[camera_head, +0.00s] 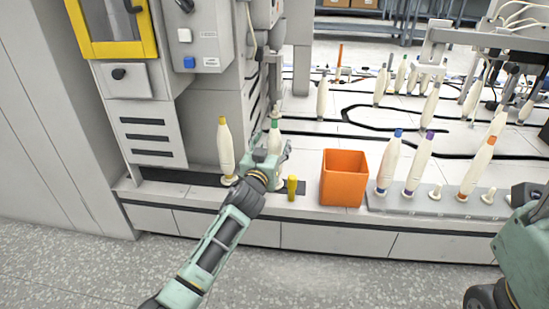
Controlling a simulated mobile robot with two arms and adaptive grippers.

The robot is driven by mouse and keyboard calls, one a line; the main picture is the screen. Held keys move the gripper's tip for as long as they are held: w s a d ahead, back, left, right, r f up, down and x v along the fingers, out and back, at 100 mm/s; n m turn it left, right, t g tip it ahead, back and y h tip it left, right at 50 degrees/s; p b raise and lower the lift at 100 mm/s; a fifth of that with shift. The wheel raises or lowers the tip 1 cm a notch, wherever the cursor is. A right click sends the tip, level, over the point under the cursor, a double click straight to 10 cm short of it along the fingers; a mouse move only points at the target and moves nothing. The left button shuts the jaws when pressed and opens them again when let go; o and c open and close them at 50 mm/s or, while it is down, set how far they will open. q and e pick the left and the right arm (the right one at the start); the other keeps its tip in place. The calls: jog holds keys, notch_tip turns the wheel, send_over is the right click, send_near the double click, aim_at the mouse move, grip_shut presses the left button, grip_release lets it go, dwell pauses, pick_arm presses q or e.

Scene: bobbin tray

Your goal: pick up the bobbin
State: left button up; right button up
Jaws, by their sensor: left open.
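A cream bobbin with a green tip (274,136) stands upright on the ledge by the machine. My left gripper (274,156) is open at this bobbin and hides its lower part; I cannot tell whether the fingers touch it. A cream bobbin with a yellow tip (225,148) stands upright just left of the gripper. On the grey tray (425,204) at the right stand bobbins with a blue tip (389,162), a purple tip (419,164) and an orange tip (477,168). My right arm shows at the right edge, but its gripper is out of view.
An orange open box (343,180) stands between the left gripper and the tray. A small yellow object (292,188) is on the ledge close to the gripper's right. A grey machine cabinet (150,130) rises at the left. More bobbins stand on the white surface behind.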

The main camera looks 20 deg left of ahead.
pick_arm(q)
jog(key=shift+w+a, duration=0.1)
jog(key=shift+w, duration=0.85)
jog(key=c, duration=1.3)
jog(key=shift+c, duration=0.2)
jog(key=shift+r, duration=0.15)
